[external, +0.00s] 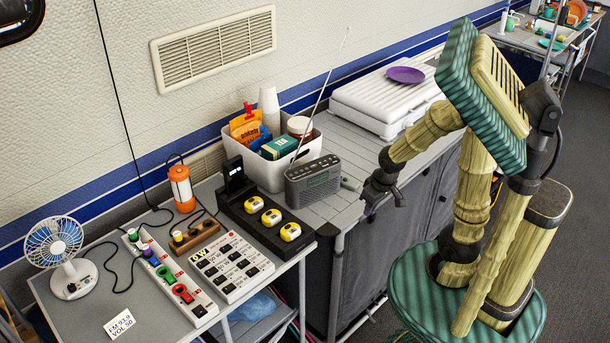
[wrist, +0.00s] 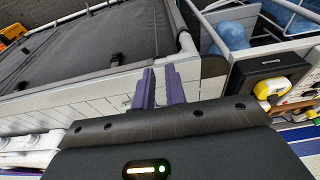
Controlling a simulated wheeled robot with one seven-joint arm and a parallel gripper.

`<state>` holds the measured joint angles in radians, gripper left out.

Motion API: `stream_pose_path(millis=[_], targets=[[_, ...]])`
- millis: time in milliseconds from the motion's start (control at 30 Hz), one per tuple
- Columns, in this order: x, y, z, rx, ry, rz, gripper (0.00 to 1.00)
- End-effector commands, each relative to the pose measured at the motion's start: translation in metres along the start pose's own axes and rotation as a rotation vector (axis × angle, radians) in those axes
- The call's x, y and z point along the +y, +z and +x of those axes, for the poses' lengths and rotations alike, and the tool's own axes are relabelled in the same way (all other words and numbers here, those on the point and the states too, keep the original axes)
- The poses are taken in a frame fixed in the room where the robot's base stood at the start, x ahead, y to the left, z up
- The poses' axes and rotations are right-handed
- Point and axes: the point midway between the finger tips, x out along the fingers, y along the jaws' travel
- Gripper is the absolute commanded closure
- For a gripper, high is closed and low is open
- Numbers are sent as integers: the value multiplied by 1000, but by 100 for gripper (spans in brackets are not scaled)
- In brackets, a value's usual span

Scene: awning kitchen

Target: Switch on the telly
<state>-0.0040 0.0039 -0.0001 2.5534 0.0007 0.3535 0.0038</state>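I cannot make out a telly in either view. A white power strip (external: 172,278) with green, purple and red fittings lies on the grey table. A white panel with several black switches (external: 231,265) lies to its right. A grey radio (external: 313,181) with a raised aerial stands on the counter end. My gripper (external: 369,206) hangs in the air to the right of the radio, apart from everything. In the wrist view its two purple fingers (wrist: 161,87) are slightly apart with nothing between them, above the pale counter edge.
A black tray with yellow-and-white items (external: 271,217) sits between panel and radio. A white bin (external: 265,166), orange lantern (external: 181,188), blue fan (external: 56,252) and a card reading FM 93.9 VOL 50 (external: 119,323) stand around. The slatted counter (external: 349,150) has free room behind the radio.

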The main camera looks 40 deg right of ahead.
Motion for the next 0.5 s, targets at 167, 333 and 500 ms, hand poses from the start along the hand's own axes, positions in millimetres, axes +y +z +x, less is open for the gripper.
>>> stream_pose_path(millis=[167, 333, 500], targets=[[-16, -27, -11, -10, -14, -1, 100], [-54, -72, -25, -37, -39, 1, 100], [-106, -116, -38, -70, -65, 7, 100]])
